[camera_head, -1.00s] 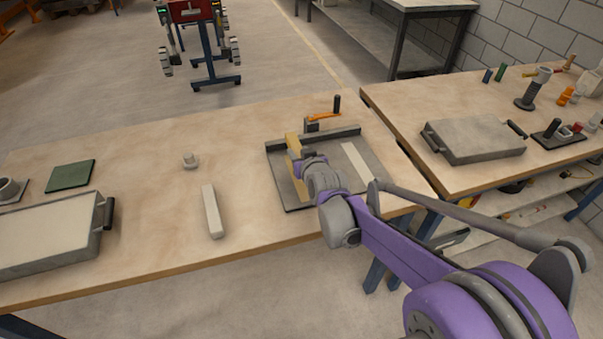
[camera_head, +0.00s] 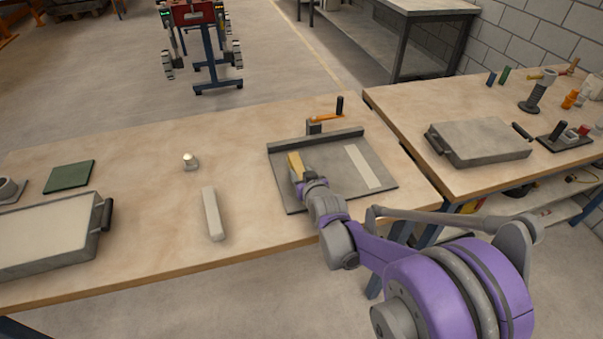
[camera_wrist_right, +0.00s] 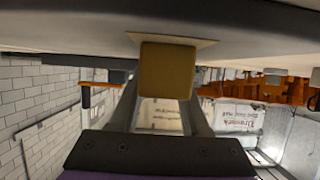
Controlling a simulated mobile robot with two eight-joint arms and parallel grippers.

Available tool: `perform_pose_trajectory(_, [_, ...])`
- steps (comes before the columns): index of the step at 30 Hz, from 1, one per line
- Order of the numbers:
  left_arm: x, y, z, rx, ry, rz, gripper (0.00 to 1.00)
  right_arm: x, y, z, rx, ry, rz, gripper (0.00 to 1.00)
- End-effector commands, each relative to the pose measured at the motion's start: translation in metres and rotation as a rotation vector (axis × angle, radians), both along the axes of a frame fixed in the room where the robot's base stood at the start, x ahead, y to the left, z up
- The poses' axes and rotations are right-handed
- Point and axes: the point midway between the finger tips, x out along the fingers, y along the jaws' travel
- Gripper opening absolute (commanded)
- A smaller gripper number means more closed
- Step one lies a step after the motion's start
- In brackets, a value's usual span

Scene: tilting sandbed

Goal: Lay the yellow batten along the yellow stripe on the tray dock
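The tray dock (camera_head: 330,197) is a dark grey plate with a raised back edge, at the right end of the near bench. The yellow batten (camera_head: 295,165) is at the dock's left side, partly hidden by my right gripper (camera_head: 299,182). In the right wrist view the batten's squared end (camera_wrist_right: 167,71) sits between the fingers of my right gripper (camera_wrist_right: 162,100), which is shut on it. A pale yellowish strip (camera_wrist_right: 205,42) shows beside the batten there, against the grey surface; whether they touch is unclear. My left gripper is out of view.
A pale stripe (camera_head: 362,167) marks the dock's right part. An orange-handled clamp (camera_head: 326,118) stands behind it. A pale bar (camera_head: 212,213) and a small knob (camera_head: 190,161) lie to the left. A sand-filled tray (camera_head: 45,235) is at far left, a lidded tray (camera_head: 480,141) on the right bench.

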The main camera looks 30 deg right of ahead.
Motion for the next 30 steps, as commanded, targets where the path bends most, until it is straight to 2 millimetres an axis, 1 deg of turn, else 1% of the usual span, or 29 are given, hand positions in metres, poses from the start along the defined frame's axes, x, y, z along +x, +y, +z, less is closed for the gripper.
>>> perform_pose_trajectory(1, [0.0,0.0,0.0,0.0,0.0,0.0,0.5,0.0,0.0,0.001,0.0,0.0,0.0,0.57])
perform_pose_trajectory(3, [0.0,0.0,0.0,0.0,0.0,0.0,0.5,0.0,0.0,0.001,0.0,0.0,0.0,0.69])
perform_pose_trajectory(11, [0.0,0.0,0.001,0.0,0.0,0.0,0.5,0.0,0.0,0.001,0.0,0.0,0.0,0.69])
perform_pose_trajectory(14, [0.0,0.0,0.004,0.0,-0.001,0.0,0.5,0.0,0.0,0.006,0.0,-0.001,0.0,0.69])
perform_pose_trajectory(17, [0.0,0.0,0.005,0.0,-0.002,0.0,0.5,-0.011,0.003,0.01,0.0,0.0,0.0,0.69])
perform_pose_trajectory(20, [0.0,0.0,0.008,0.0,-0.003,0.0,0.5,-0.029,0.007,0.017,0.0,-0.001,0.0,0.69])
perform_pose_trajectory(24, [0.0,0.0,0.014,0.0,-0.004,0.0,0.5,-0.057,0.014,0.029,-0.001,-0.001,0.0,0.69])
perform_pose_trajectory(30, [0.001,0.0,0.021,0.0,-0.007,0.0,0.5,-0.089,0.021,0.043,0.0,-0.001,0.0,0.69])
